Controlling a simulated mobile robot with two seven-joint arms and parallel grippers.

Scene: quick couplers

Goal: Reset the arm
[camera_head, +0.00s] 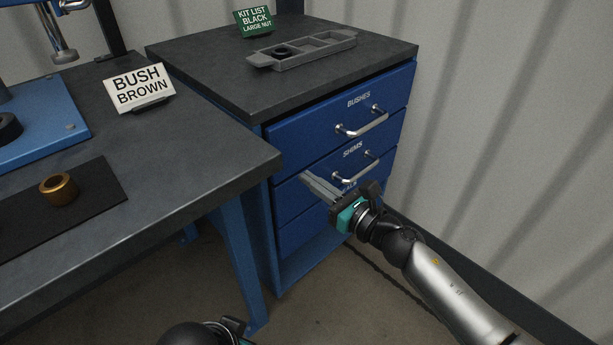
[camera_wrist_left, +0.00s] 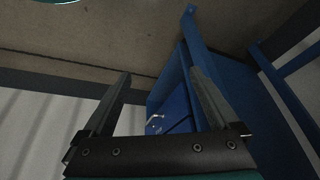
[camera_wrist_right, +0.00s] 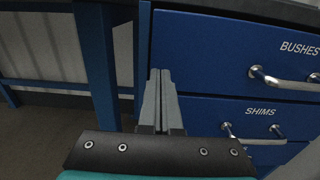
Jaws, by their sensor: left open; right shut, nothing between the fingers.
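My right gripper (camera_head: 306,177) is in front of the blue drawer cabinet (camera_head: 276,262), with its fingers together and nothing between them. In the right wrist view its shut fingertips (camera_wrist_right: 160,72) lie left of the drawer handles, over the cabinet's left edge. I cannot tell whether they touch the cabinet. My left gripper (camera_wrist_left: 163,80) is open and empty in the left wrist view, with the floor and blue cabinet beyond it. In the head view only part of my left arm shows at the bottom edge, and its fingers are out of sight.
The workbench (camera_head: 210,190) at left bears a brown bush (camera_head: 58,189) on a black mat (camera_head: 105,180) and a BUSH BROWN sign (camera_head: 139,88). The cabinet top holds a grey tray (camera_head: 292,61) with a black ring (camera_head: 283,51) and a green sign (camera_head: 254,22). BUSHES (camera_head: 362,123) and SHIMS (camera_head: 357,169) handles protrude.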

